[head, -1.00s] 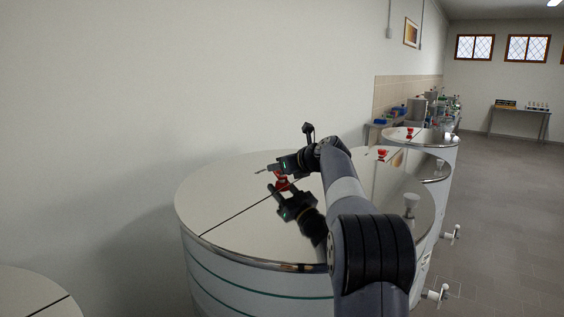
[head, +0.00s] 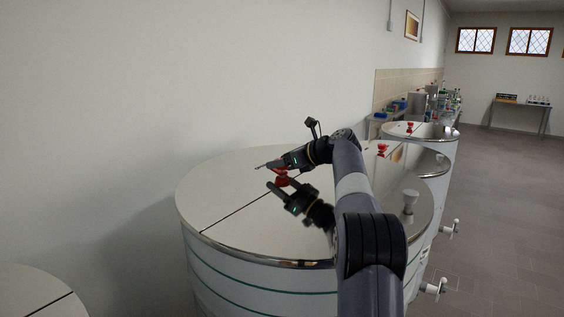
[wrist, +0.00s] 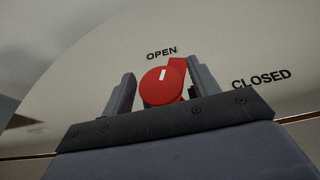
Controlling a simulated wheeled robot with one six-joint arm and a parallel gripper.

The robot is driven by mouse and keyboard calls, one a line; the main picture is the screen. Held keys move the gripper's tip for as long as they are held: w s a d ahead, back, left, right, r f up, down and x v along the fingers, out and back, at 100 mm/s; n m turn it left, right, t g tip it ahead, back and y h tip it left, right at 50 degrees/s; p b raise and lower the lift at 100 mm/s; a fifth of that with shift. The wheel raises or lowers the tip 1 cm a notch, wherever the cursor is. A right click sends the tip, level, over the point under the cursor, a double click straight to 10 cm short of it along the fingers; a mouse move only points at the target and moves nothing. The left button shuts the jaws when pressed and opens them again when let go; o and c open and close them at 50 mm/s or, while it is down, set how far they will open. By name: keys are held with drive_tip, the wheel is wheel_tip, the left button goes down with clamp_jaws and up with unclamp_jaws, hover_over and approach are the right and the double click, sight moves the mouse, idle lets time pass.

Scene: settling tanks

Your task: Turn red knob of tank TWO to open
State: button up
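A red knob (head: 282,179) stands on the white lid of the nearest full tank (head: 235,185). In the wrist view the knob (wrist: 160,86) sits between the two fingers of my gripper (wrist: 163,84). Its white mark points up, towards the word OPEN (wrist: 161,52); the word CLOSED (wrist: 262,79) is to the right. A red tab of the knob sticks out at its upper right, beside the right finger. A gap shows at the left finger; contact on the right cannot be told. My gripper (head: 266,166) is open over the knob. No tank number is readable.
More tanks with red knobs (head: 382,150) (head: 409,127) stand behind to the right. A white cap (head: 409,196) rises from the near lid's right side. A wall runs along the left; open floor (head: 500,210) lies right. Part of another lid (head: 35,300) shows at lower left.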

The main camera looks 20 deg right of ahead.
drive_tip(key=shift+o, duration=0.3)
drive_tip(key=b+v, duration=0.2)
drive_tip(key=v, duration=0.9)
drive_tip(key=shift+a+f, duration=0.1)
drive_tip(key=shift+w+a+f+m+h+b, duration=0.15)
drive_tip(key=shift+a+m+h+b, duration=0.15)
drive_tip(key=shift+b, duration=0.25)
drive_tip(key=a+m+h+b, duration=0.1)
drive_tip(key=s+a+m+t+h+b, duration=0.1)
drive_tip(key=h+b, duration=0.1)
drive_tip(key=shift+s+a+m+t, duration=0.1)
drive_tip(key=shift+a+m+t, duration=0.2)
drive_tip(key=shift+m, duration=0.1)
drive_tip(key=shift+s+a+m+h+b, duration=0.2)
drive_tip(key=shift+m+h+b, duration=0.1)
drive_tip(key=shift+m+h, duration=0.25)
drive_tip(key=shift+t, duration=0.3)
drive_tip(key=p+x, duration=0.2)
drive_tip(key=x, duration=0.8)
drive_tip(key=shift+w+p, duration=0.3)
